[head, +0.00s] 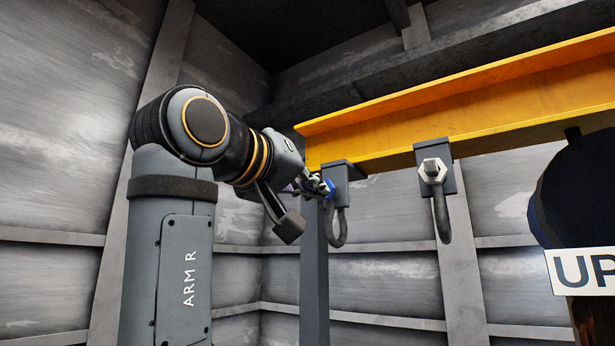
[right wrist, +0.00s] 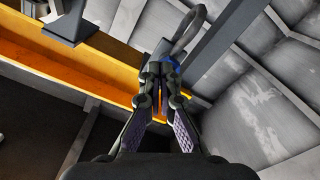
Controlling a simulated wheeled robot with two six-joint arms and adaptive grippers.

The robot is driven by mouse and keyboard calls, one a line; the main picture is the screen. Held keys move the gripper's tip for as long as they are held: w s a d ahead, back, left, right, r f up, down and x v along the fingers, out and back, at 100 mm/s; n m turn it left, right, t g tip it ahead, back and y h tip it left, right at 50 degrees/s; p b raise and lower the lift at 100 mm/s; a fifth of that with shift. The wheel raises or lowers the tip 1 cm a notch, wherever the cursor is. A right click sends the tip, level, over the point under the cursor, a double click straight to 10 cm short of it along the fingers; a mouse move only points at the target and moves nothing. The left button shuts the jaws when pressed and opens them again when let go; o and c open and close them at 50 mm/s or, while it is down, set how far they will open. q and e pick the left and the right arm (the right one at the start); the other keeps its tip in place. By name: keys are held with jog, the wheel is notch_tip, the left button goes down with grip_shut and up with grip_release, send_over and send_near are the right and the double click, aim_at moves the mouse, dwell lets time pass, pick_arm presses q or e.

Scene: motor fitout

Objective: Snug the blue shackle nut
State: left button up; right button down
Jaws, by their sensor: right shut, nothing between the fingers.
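The blue shackle nut (head: 329,188) sits on the shackle (head: 338,232) that hangs from a grey bracket (head: 343,167) near the left end of the yellow beam. My right gripper (head: 318,186) is right at the blue nut, its fingertips close to or against it. In the right wrist view the nut (right wrist: 173,64) shows just past the fingertips (right wrist: 161,80), partly hidden by them. The fingers look drawn together with nothing between them. I cannot tell whether the tips touch the nut. My left gripper is not in view.
The yellow beam (head: 460,100) runs across the upper right. A second shackle (head: 440,215) with a pale nut (head: 433,171) hangs to the right. A grey post (head: 314,270) stands below the beam's left end. A dark round object and an "UP" sign (head: 585,270) are at far right.

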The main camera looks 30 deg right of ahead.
aim_at(329, 196)
jog(key=p+x, duration=0.3)
jog(key=x, duration=0.2)
jog(key=shift+d+p, duration=0.25)
jog(key=shift+p, duration=0.15)
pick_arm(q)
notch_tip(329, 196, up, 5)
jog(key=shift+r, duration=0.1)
pick_arm(e)
jog(key=shift+w+d, duration=0.15)
jog(key=shift+w, duration=0.05)
jog(key=shift+s, duration=0.1)
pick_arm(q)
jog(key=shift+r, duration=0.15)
pick_arm(e)
jog(key=shift+r, duration=0.15)
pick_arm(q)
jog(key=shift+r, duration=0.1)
pick_arm(e)
jog(key=shift+r, duration=0.1)
jog(key=shift+w+f, duration=0.25)
jog(key=shift+w, duration=0.05)
